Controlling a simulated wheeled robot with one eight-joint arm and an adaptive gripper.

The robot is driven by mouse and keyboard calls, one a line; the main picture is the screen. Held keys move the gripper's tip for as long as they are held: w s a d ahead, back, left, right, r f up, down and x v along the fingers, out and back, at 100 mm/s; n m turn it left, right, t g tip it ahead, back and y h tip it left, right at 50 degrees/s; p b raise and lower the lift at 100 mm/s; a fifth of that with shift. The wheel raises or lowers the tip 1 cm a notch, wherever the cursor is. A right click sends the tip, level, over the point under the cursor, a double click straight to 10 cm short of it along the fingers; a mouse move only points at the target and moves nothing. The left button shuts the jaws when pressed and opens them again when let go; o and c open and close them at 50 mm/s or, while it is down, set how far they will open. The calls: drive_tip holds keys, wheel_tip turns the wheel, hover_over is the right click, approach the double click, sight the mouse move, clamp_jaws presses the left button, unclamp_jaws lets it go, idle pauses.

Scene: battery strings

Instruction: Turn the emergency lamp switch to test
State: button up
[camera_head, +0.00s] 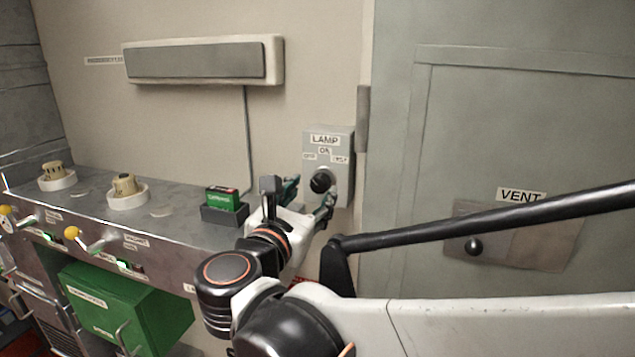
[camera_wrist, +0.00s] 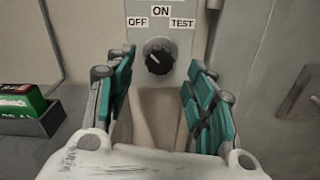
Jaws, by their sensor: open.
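The lamp switch is a black round knob (camera_head: 321,181) on a grey wall box (camera_head: 341,150) labelled LAMP, with OFF, ON and TEST around the knob. In the wrist view the knob (camera_wrist: 158,55) sits ahead, between the two teal-padded fingers. OFF is at its upper left, ON above, TEST at its upper right. A pale mark shows on the knob, but I cannot tell for sure which label it points to. My gripper (camera_head: 312,192) is open, with its fingers on either side of the knob; contact is not visible. The long grey lamp (camera_head: 195,62) is on the wall above.
A grey bench (camera_head: 180,215) with cream knobs and yellow-tipped levers stands at left. A green-and-black battery (camera_head: 222,198) sits in a dark holder near my gripper.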

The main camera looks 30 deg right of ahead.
sight(318, 185)
drive_tip(key=shift+p+x, duration=0.3)
drive_tip(key=shift+x, duration=2.65)
drive_tip(key=c, duration=1.1)
